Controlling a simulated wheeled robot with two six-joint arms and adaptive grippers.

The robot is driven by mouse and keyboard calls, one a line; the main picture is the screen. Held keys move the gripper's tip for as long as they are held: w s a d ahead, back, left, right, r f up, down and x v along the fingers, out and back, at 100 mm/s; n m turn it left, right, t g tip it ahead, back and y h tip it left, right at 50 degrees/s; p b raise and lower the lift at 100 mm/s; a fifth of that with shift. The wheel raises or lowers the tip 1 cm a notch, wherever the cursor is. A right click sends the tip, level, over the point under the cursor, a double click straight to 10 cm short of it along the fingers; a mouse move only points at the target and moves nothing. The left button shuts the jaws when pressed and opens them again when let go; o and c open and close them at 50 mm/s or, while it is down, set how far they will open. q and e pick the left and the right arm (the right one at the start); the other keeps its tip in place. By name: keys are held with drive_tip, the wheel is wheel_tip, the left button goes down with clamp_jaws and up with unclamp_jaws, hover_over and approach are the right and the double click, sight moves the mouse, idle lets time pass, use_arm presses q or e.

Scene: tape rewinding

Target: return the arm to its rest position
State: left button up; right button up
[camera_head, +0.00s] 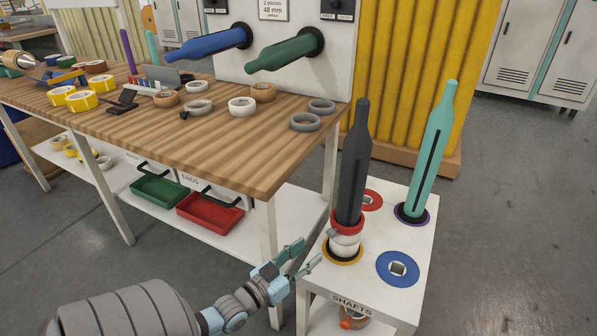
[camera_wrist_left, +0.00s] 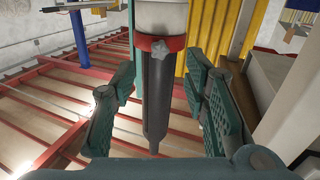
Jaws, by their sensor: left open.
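My left gripper (camera_head: 311,249) is open and empty, low in the head view, just left of the white shaft stand (camera_head: 378,280). A dark grey shaft (camera_head: 352,165) stands upright in the stand's yellow-ringed hole, with a red collar (camera_head: 347,219) and a white banded part below it. In the left wrist view the dark shaft (camera_wrist_left: 157,105) and red collar (camera_wrist_left: 150,43) appear between my spread fingers (camera_wrist_left: 158,80). The head view shows the fingers apart from the shaft. My right gripper is not in view.
A teal shaft (camera_head: 434,150) stands in the purple-ringed hole. The blue-ringed hole (camera_head: 398,268) is empty. The wooden workbench (camera_head: 240,160) holds several tape rolls; blue (camera_head: 212,42) and green (camera_head: 287,53) spindles project above it. A red bin (camera_head: 208,214) sits underneath. Floor at right is clear.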

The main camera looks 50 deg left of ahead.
use_arm(q)
drive_tip(key=s, duration=0.3)
drive_tip(key=shift+s, duration=0.2)
